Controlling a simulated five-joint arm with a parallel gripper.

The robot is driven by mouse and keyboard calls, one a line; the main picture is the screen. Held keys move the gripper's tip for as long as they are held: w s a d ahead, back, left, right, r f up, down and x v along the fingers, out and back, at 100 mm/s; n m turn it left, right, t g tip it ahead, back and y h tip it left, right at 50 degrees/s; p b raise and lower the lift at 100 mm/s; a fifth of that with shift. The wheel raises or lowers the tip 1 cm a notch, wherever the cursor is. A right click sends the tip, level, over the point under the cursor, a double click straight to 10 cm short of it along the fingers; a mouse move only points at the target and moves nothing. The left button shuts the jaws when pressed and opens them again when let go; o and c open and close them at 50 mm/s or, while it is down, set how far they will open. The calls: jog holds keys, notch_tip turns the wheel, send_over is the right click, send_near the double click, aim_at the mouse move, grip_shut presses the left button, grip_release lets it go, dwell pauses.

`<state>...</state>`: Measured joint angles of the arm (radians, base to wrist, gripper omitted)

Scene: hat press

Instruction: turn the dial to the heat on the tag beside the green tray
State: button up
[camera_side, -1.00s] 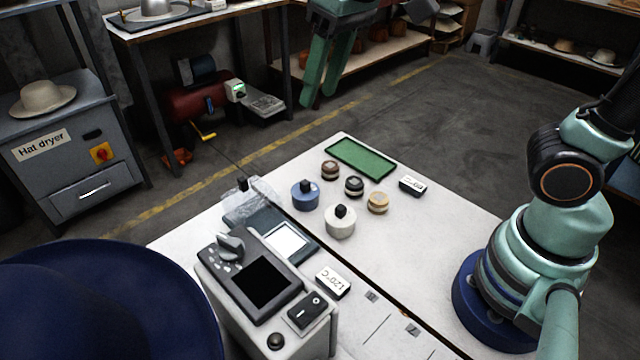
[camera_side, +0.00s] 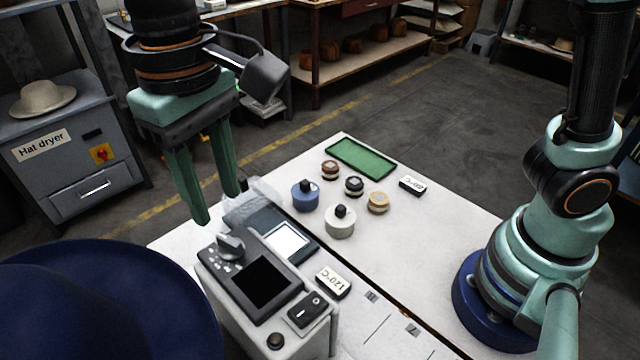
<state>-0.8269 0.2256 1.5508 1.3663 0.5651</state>
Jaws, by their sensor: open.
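The grey dial (camera_side: 231,246) sits on the upper left of the control box's dark panel (camera_side: 213,262), with small light marks around it. A white tag (camera_side: 413,184) lies just right of the green tray (camera_side: 361,158). Its print is turned and too small to read surely. Another tag (camera_side: 333,283), reading 120°C and turned around, lies right of the control box. My gripper (camera_side: 217,207) points down above the dial in the picture, its green fingers apart and empty. I see no contact with the dial.
A black switch (camera_side: 307,310) is on the box.

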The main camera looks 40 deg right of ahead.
aim_at(228, 239)
notch_tip(228, 239, down, 7)
jog(key=shift+r, duration=0.1)
dwell(0.3)
grip_shut()
